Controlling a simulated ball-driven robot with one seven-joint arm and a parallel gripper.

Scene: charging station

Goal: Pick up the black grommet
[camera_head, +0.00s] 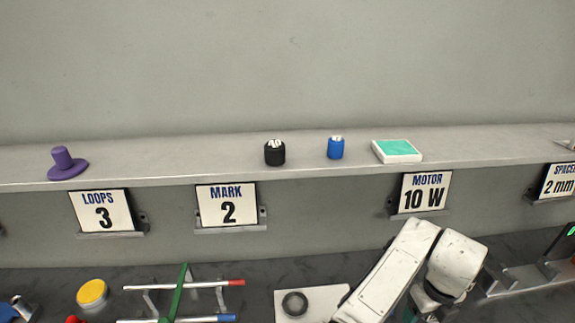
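A black ring, the black grommet (294,303), lies flat on a white plate (322,294) at the bottom of the head view. The plate is on the dark lower surface and is partly cut off by the frame edge. My white arm comes in at the bottom right, just right of the plate, and covers part of its right side. My gripper's fingers do not show in this view, so I cannot see their state or how far they are from the ring.
A grey shelf (340,160) runs behind, holding a purple knob (64,162), a black cylinder (275,153), a blue cylinder (335,148) and a green-topped block (397,151). Left of the plate are a rack with coloured rods (180,290) and a yellow button (92,292).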

